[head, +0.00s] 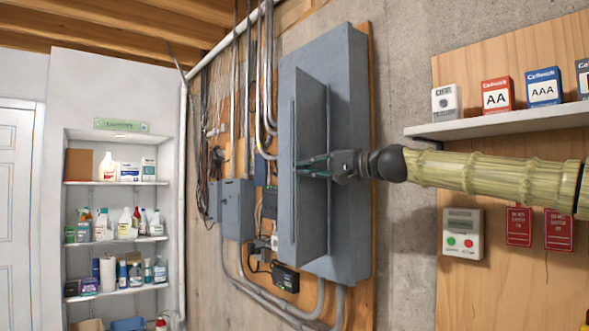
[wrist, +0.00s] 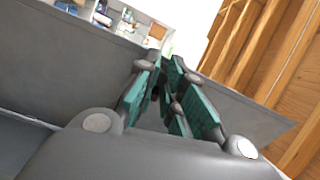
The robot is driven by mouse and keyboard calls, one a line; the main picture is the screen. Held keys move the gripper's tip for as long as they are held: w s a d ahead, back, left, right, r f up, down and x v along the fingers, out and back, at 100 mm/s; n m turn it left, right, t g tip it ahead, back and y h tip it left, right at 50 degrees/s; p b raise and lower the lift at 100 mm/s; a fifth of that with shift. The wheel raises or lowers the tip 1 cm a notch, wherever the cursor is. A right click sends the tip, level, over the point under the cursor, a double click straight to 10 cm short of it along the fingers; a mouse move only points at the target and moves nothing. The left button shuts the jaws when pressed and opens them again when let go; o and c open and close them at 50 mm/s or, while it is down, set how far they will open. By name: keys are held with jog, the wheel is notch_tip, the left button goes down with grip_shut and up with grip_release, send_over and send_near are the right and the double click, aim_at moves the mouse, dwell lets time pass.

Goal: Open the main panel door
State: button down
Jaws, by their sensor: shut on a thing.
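The main electrical panel (head: 348,120) is a tall grey metal box on a wooden backing board. Its grey door (head: 311,110) stands ajar, angled out from the box. My gripper (head: 306,168) reaches in from the right at about mid-height, its teal fingers shut on the door. In the wrist view, the fingers (wrist: 172,88) are close together at the door's edge, with the grey door (wrist: 60,62) running across behind them. The fingers hide the exact contact, and the inside of the panel is mostly hidden.
A smaller grey box (head: 236,210) and conduits are left of the panel. White shelves (head: 115,183) with bottles stand farther left. At right are a wall shelf (head: 510,121) with battery boxes and a control box (head: 463,233). Open space lies left of the door.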

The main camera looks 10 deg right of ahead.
jog(key=shift+f, duration=0.1)
dwell(0.3)
jog(key=c, duration=1.5)
grip_release()
jog(key=shift+s, duration=0.1)
jog(key=v, duration=1.2)
